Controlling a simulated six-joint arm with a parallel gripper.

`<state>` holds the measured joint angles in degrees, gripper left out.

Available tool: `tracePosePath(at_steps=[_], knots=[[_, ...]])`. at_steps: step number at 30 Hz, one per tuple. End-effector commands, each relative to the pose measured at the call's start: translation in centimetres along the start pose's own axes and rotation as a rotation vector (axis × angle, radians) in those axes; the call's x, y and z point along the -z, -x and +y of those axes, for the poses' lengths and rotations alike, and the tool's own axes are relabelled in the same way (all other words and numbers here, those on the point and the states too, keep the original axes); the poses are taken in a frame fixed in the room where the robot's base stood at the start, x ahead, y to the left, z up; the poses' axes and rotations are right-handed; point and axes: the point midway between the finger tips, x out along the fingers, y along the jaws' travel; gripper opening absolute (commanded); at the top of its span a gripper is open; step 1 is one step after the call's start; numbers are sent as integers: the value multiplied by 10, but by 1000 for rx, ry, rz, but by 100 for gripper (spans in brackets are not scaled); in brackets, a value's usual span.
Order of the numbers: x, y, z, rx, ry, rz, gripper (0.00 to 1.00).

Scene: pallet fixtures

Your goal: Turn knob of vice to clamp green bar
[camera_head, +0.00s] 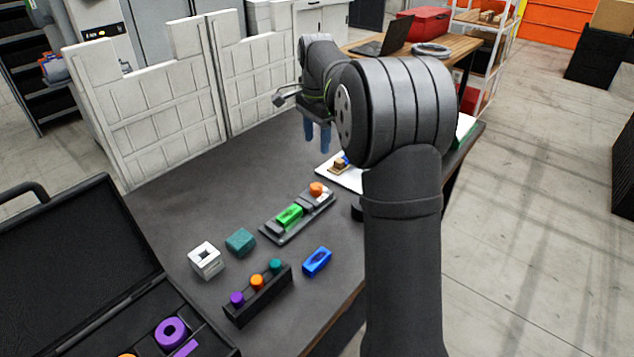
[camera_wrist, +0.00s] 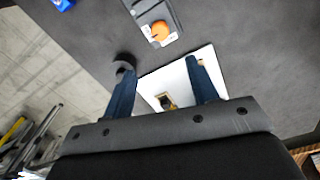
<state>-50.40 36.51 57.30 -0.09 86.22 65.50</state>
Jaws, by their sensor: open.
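The vice (camera_head: 272,233) is a long grey fixture lying on the dark table. The green bar (camera_head: 289,215) lies in it near its middle. The orange knob (camera_head: 318,188) is at the vice's far right end. In the wrist view the knob (camera_wrist: 160,31) shows at the top, on the end of the grey vice (camera_wrist: 150,8); the green bar is out of this view. My gripper (camera_head: 318,141) is open and empty, with blue fingers pointing down, above the table beyond the vice. In the wrist view its fingers (camera_wrist: 160,72) are spread over a white board, apart from the knob.
A white board (camera_head: 350,181) with small parts lies beyond the vice. A dark rack (camera_head: 257,306) with purple, orange and teal pegs, a blue block (camera_head: 317,262), a teal block (camera_head: 240,241) and a white block (camera_head: 206,260) lie nearer. An open black case (camera_head: 75,245) is at left.

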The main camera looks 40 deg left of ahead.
Motion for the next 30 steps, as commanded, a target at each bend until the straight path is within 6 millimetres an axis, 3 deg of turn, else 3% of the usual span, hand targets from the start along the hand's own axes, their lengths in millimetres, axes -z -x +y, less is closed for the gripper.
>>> tracePosePath(at_steps=[12,18,24,30], knots=[[0,-93,1,-1,1,-3,53],[0,-127,0,0,1,-2,53],[0,-142,0,3,2,-1,53],[0,-145,0,4,2,-1,53]])
